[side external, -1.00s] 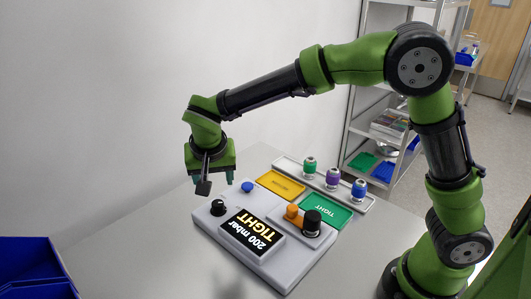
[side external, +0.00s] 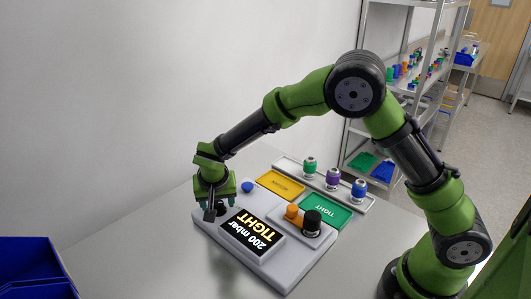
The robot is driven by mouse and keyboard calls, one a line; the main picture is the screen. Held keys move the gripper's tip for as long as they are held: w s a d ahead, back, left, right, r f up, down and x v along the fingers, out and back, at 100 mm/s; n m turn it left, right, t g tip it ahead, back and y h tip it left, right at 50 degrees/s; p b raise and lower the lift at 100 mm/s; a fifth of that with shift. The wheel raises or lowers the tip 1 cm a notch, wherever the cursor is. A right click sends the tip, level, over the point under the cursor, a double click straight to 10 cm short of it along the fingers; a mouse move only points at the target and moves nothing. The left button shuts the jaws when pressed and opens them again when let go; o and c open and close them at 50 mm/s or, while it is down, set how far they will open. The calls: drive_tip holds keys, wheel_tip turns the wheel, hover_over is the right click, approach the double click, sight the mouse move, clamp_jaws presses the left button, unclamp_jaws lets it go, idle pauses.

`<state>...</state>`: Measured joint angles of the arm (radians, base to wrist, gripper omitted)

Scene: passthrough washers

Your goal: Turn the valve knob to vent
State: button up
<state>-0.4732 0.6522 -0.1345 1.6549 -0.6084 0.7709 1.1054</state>
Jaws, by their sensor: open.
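The grey valve box (side external: 290,270) sits on the table, with a lit display (side external: 253,231) reading "200 mbar TIGHT". The black valve knob at its left corner is largely hidden by my gripper (side external: 219,208). My gripper points down over that corner, with its open fingers low around the knob's place. I cannot tell whether the fingers touch the knob. A blue button (side external: 247,187) sits on the box just right of my gripper.
An orange part (side external: 292,212) and a black cylinder (side external: 312,222) stand on the box's right side. Behind are a yellow mat (side external: 280,184), a green "TIGHT" mat (side external: 326,210) and a tray with green (side external: 309,165), purple (side external: 332,178) and blue (side external: 359,189) fittings. A blue bin (side external: 35,268) stands front left.

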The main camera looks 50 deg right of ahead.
drive_tip(key=c, duration=1)
drive_tip(key=shift+c, duration=0.2)
drive_tip(key=n+y, duration=0.1)
drive_tip(key=n, duration=0.3)
drive_tip(key=shift+d+n+y, duration=0.15)
drive_tip(key=shift+n+y, duration=0.15)
drive_tip(key=shift+y, duration=0.1)
drive_tip(key=n+y, duration=0.1)
drive_tip(key=n, duration=0.3)
drive_tip(key=shift+d+t+y, duration=0.1)
drive_tip(key=shift+t+y, duration=0.3)
drive_tip(key=n+y, duration=0.1)
drive_tip(key=n, duration=0.4)
drive_tip(key=shift+g+y, duration=0.4)
drive_tip(key=shift+n+g+y, duration=0.5)
drive_tip(key=shift+n+y, duration=0.1)
drive_tip(key=shift+n, duration=1.6)
drive_tip(key=o, duration=1)
